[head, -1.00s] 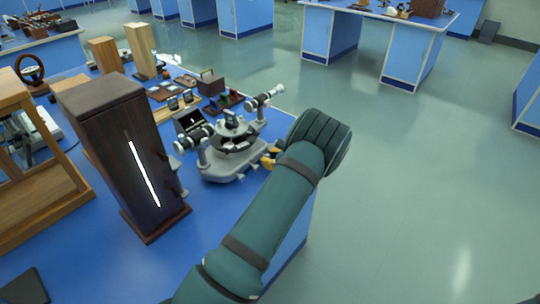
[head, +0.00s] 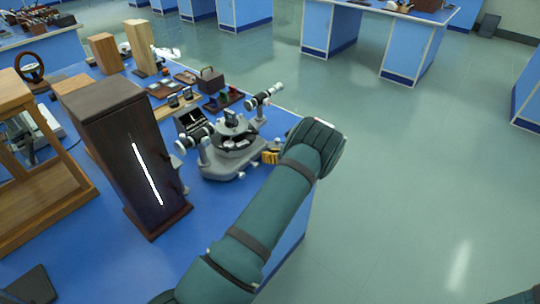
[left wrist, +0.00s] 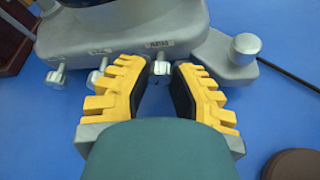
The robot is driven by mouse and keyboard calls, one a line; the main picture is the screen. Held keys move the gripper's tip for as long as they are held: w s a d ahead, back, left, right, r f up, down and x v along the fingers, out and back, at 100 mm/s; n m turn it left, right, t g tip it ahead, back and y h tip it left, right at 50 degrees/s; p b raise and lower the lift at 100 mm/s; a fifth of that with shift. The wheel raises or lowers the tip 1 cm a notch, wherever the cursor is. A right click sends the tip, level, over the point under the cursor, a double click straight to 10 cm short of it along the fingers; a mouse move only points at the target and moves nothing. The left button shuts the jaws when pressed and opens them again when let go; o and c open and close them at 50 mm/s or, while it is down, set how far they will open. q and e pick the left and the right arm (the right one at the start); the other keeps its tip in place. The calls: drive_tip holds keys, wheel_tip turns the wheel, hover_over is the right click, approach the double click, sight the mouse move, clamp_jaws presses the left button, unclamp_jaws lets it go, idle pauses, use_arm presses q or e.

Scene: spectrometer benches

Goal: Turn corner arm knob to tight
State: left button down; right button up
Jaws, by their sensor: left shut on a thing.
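The spectrometer (head: 228,160), a grey instrument with a round table and two telescope-like tubes, stands on the blue bench. My left gripper (head: 270,157) is at the right side of its base. In the left wrist view my left gripper (left wrist: 164,72) has its yellow fingers on both sides of a small silver knob (left wrist: 160,69) under a label plate, and is shut on it. Two more silver knobs, a left one (left wrist: 55,77) and a middle one (left wrist: 95,78), sit along the base to the left. The knob's tight mark cannot be read. My right gripper is not in view.
A tall dark wooden box (head: 125,155) with a bright slit stands left of the spectrometer. A larger round knob (left wrist: 245,44) tops the base's foot on the right, near a black cable (left wrist: 285,73). Open floor lies right of the bench.

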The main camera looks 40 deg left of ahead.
use_arm(q)
drive_tip(key=shift+a+r, duration=0.1)
drive_tip(key=c, duration=0.8)
unclamp_jaws()
